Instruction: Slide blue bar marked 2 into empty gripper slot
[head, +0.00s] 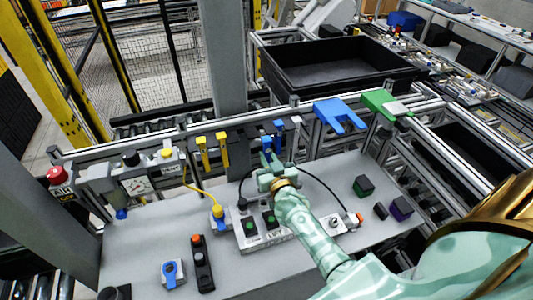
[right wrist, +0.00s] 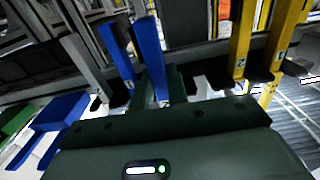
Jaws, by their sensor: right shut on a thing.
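My right gripper (head: 270,172) is at the rail behind the table, shut on a blue bar (head: 266,142). In the right wrist view this blue bar (right wrist: 151,55) stands between the dark green fingers (right wrist: 165,88), with a small pale mark near its lower end that I cannot read for sure. A second blue bar (right wrist: 117,52) stands close beside it; it also shows in the head view (head: 279,128). I cannot tell whether the held bar is seated in a slot. I cannot pick out the empty slot. My left gripper is not in view.
Yellow bars (head: 212,150) hang on the rail to the left, and a grey bar (right wrist: 85,62) is beyond the second blue bar. A blue fork-shaped bracket (head: 338,115) and a green one (head: 384,104) are at right. A button box (head: 250,232) with cables sits below my right arm.

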